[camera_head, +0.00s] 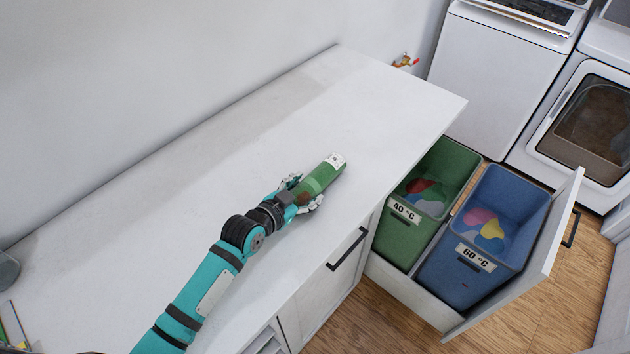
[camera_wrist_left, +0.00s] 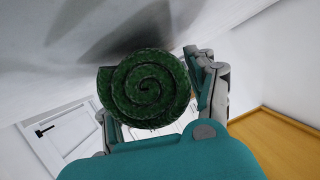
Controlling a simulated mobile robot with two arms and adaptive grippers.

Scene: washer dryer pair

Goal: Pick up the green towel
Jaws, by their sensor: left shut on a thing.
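The green towel (camera_head: 318,181) is a rolled cylinder with a white label at its far end. It is over the white counter, near the counter's front edge. My left gripper (camera_head: 306,198) has its fingers on both sides of the towel's near end and is shut on it. In the left wrist view the towel's spiral end (camera_wrist_left: 148,90) faces the camera, between the fingers of the left gripper (camera_wrist_left: 160,110). I cannot tell whether the towel touches the counter. My right gripper is not in view.
The white counter (camera_head: 270,150) is mostly clear. An open drawer on the right holds a green bin (camera_head: 400,236) marked 40 °C and a blue bin (camera_head: 450,280) marked 60 °C, both with clothes inside. A white washer (camera_head: 497,75) and dryer (camera_head: 585,125) stand at the back right.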

